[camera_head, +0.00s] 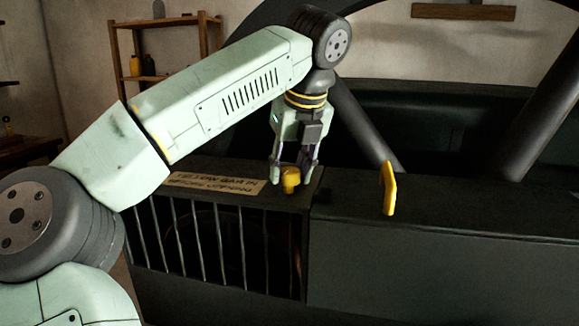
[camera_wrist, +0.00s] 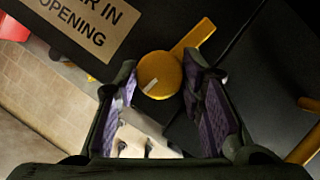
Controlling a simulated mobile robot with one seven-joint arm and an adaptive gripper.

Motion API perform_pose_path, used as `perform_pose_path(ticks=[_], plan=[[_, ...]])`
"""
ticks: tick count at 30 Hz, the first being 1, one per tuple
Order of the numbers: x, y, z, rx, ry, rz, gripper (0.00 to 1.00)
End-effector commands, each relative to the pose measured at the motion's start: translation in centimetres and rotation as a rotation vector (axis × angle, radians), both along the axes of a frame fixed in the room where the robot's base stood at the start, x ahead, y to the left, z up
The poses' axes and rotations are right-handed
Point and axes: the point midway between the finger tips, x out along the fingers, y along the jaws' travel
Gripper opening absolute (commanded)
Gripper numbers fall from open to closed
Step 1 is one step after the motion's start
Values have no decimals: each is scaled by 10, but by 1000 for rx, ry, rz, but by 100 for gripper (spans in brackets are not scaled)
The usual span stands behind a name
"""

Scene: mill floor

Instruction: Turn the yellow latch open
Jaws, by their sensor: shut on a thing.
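The yellow latch (camera_head: 290,179) sits on top of the dark machine housing, near the front edge of its barred section. In the wrist view the latch (camera_wrist: 159,74) shows a round knob with a pale mark and a bar pointing up and to the right. My gripper (camera_head: 292,176) points down and is shut on the latch, with one purple-padded finger on either side of the knob.
A yellow handle (camera_head: 389,188) stands on the housing to the right. A lettered label (camera_head: 214,183) lies left of the latch. Vertical bars (camera_head: 205,245) front the housing below. Thick dark frame members (camera_head: 365,125) rise behind. A wooden shelf (camera_head: 165,50) stands at the back left.

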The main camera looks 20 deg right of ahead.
Motion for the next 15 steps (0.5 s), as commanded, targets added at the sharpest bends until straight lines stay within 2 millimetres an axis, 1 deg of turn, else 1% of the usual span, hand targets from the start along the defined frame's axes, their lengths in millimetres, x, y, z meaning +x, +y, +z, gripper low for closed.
perform_pose_path(ticks=[6, 15], plan=[[0, -1, 0, 1, 2, 104, 8], [0, -1, 0, -1, 1, 163, 8]])
